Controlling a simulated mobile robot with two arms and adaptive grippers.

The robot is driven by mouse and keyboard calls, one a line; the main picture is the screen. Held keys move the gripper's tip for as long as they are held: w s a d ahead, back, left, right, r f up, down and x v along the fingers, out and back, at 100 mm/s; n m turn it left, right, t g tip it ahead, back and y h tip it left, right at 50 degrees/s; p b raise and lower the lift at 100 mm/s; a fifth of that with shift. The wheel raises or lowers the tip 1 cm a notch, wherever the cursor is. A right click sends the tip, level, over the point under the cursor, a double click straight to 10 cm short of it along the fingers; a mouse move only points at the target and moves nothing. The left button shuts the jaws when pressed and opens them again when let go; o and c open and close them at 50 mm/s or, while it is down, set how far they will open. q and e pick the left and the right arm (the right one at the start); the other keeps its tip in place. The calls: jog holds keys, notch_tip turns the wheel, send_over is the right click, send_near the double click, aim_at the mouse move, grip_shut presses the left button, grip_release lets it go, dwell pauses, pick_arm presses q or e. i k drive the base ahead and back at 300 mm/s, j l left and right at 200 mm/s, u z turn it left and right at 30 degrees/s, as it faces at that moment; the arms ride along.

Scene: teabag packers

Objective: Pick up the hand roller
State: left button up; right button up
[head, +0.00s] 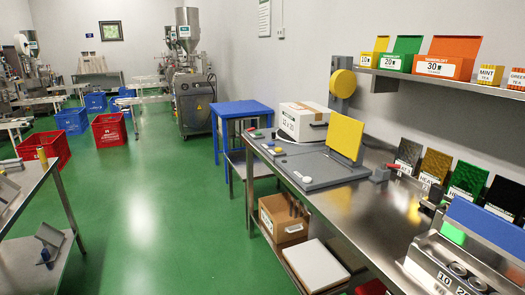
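I cannot pick out the hand roller with certainty. A small grey piece with a red end (381,173) sits on the right steel bench (395,214), just right of the grey device with a raised yellow plate (345,136). It is too small to tell what it is. Neither of my grippers shows in the head view.
A white box (305,121) sits at the bench's far end. A blue table (240,108) stands behind. Colored boxes (448,57) line the wall shelf. Red crates (109,130) and blue crates (71,121) stand farther back. The green floor (150,215) between the tables is clear.

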aim_at(434, 201)
jog(key=i+j+z, duration=0.1)
jog(key=i+z, duration=0.2)
jog(key=i, duration=1.1)
jog(key=z, duration=1.35)
